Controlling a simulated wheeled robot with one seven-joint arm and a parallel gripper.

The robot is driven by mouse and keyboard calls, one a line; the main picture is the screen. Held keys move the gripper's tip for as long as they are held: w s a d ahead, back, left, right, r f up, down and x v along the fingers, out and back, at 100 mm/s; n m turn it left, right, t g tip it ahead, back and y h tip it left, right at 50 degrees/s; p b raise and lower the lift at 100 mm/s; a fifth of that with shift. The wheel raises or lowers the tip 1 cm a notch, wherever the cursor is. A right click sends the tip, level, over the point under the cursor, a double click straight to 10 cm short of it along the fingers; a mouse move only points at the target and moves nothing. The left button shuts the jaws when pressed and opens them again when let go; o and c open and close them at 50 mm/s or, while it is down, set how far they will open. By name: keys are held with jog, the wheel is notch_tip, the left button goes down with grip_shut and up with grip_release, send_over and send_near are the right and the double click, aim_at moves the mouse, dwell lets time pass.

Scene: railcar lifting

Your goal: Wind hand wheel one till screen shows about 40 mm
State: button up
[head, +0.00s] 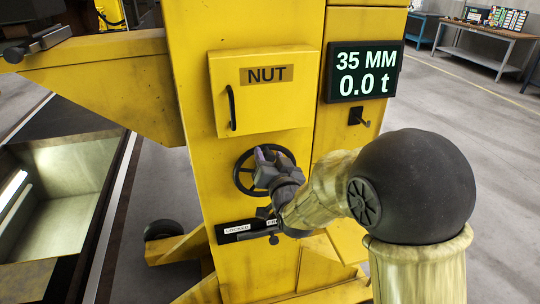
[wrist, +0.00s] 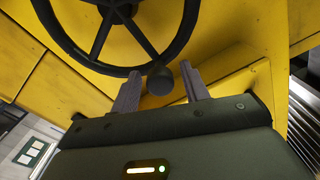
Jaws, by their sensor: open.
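The black hand wheel (head: 245,172) is mounted on the front of the yellow lifting column (head: 190,60), below a box labelled NUT. It also shows in the wrist view (wrist: 98,38), with a dark round handle knob (wrist: 160,80) at its rim. My gripper (head: 264,160) is in front of the wheel and hides part of it. In the wrist view my gripper (wrist: 160,90) is open, with one finger on each side of the knob. I cannot tell whether either finger touches it. The screen (head: 365,72) reads 35 MM and 0.0 t.
The NUT box (head: 265,92) has a black handle and is shut. A lever with a LOCKED label (head: 238,229) sits below the wheel. A small black switch (head: 357,116) is under the screen. A pit (head: 60,190) lies at the left, and a workbench (head: 480,42) stands behind.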

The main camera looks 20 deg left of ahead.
jog(key=shift+c, duration=0.5)
grip_shut()
jog(key=shift+w+d, duration=0.1)
jog(key=shift+w, duration=0.05)
